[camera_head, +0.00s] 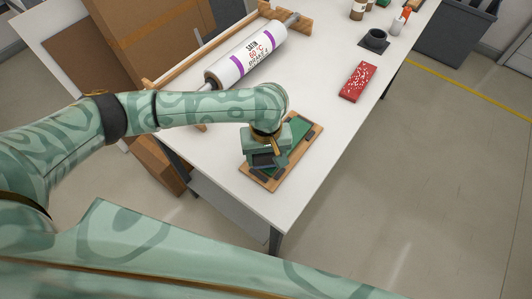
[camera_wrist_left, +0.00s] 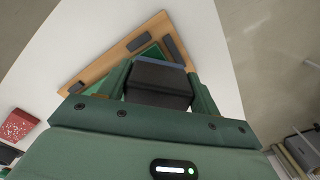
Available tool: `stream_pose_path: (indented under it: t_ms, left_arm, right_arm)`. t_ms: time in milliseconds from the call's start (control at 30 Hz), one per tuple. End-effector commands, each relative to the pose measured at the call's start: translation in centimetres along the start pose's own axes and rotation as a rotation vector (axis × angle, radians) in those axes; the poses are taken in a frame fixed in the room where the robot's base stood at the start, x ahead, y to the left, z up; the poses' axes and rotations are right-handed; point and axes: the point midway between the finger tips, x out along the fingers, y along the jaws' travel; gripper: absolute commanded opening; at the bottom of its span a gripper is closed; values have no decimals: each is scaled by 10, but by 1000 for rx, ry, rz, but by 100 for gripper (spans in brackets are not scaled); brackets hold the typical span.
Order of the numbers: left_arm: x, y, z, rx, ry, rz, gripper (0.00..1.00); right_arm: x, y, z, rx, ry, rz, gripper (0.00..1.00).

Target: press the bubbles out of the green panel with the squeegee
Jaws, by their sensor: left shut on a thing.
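My left gripper (camera_head: 266,157) is over the near end of a wooden board and hides part of it. In the left wrist view, the gripper (camera_wrist_left: 160,88) is shut on a black block with a bluish edge, the squeegee (camera_wrist_left: 158,82). The green panel (camera_head: 299,132) lies on the board (camera_head: 297,164); its far part shows past my wrist. A strip of the green panel (camera_wrist_left: 151,53) also shows beyond the squeegee. I cannot tell whether the squeegee touches the panel. No bubbles can be made out. My right gripper is in neither view.
Dark pads (camera_head: 283,172) sit along the board's edge. A large white roll (camera_head: 245,56) lies on a wooden stand behind. The white table (camera_head: 325,95) is clear between the board and the red block.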

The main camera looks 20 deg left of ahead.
Motion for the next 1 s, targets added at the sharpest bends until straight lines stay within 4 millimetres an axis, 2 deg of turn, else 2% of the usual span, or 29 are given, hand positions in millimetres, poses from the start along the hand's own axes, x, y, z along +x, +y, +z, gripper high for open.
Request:
stream_pose_path:
  t_ms: [533,767,1000]
  left_arm:
    - [9,1,0,0,0,0,27]
    - [5,15,-15,-2,1,0,27]
    - [6,27,-27,0,1,1,27]
  right_arm:
    - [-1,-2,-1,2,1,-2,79]
    - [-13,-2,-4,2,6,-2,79]
    - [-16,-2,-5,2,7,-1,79]
